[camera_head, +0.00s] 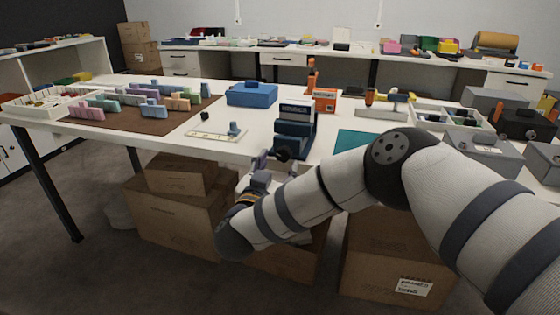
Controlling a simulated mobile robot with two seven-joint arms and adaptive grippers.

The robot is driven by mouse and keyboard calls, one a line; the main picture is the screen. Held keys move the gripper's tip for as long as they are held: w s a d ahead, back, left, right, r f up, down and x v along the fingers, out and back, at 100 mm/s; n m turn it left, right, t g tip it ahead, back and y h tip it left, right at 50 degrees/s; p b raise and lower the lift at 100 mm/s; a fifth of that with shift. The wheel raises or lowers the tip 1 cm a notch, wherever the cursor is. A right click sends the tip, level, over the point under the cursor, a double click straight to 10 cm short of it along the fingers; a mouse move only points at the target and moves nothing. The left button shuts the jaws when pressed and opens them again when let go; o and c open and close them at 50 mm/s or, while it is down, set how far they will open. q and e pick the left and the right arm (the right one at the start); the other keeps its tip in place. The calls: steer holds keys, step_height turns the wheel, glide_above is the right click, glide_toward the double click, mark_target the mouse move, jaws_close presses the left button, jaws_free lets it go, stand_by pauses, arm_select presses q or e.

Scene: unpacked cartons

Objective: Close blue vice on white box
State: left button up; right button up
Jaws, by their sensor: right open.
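The blue vice (295,128) stands at the front edge of the white table (255,124), near its middle. It is dark blue with a pale lettered band on its upper part and a dark round knob (283,155) low on its front. How far apart its jaws are is too small to tell. I cannot make out a separate white box under it. My right gripper (265,160) is open, just in front of and to the left of the knob, by the table edge. Whether it touches the knob is unclear. My left gripper is not in view.
A blue toolbox (252,94) stands behind left of the vice, an orange-red box (325,100) behind right. A ruler-like strip (217,134) lies to the left, a teal mat (352,141) to the right. Cardboard boxes (183,215) stand under the table.

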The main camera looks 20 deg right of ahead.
mark_target(284, 153)
steer(key=shift+x, duration=1.35)
steer(key=c, duration=1.2)
steer(key=shift+o, duration=0.3)
steer(key=shift+m, duration=0.4)
steer(key=shift+m, duration=1)
steer(key=m, duration=0.3)
steer(key=shift+m+p, duration=0.3)
steer(key=m, duration=0.3)
steer(key=shift+m, duration=0.3)
steer(key=shift+f+m, duration=0.1)
steer(key=shift+m, duration=1.9)
